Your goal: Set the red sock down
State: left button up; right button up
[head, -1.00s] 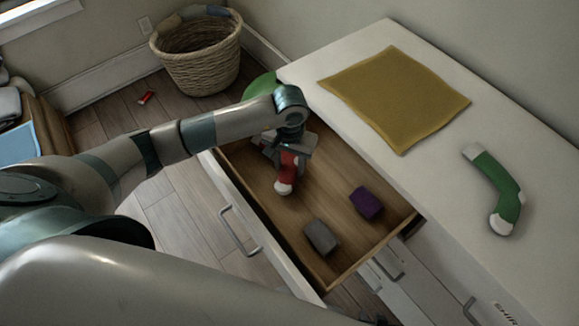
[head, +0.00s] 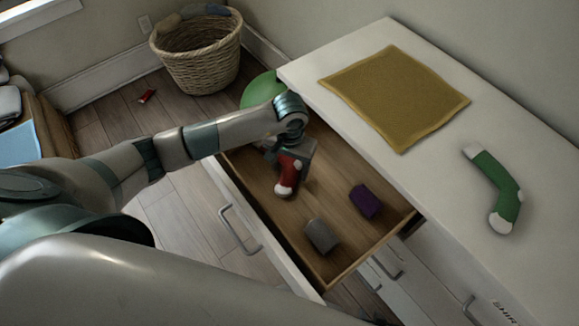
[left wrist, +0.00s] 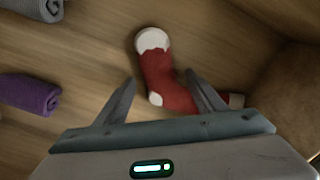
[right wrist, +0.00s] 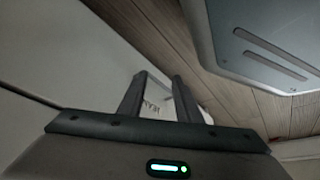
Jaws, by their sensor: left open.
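The red sock (head: 289,170) with white ends lies on the wooden floor of the open drawer (head: 330,190), towards its far left end. In the left wrist view the red sock (left wrist: 168,78) is bent, and one end passes behind the right finger. My left gripper (head: 290,158) is over the sock; in its wrist view the gripper (left wrist: 160,80) is open, its fingers apart with part of the sock showing between them. Whether a finger touches the sock I cannot tell. My right gripper (right wrist: 159,80) is open and empty by a white front with lettering.
A grey roll (head: 322,236) and a purple roll (head: 366,201) lie in the drawer's near part. A mustard cloth (head: 395,95) and a green sock (head: 493,190) lie on the white dresser top. A wicker basket (head: 197,60) and a small red item (head: 147,96) are on the floor.

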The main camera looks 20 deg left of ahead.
pick_arm(q)
jog(key=shift+r, duration=0.45)
notch_tip(320, 180, up, 11)
jog(key=b, duration=0.1)
jog(key=shift+r+b, duration=0.15)
jog(key=shift+b, duration=0.25)
pick_arm(e)
jog(key=shift+s+d+f+g, duration=0.5)
jog(key=shift+s+d+g, duration=0.15)
jog(key=shift+d, duration=0.15)
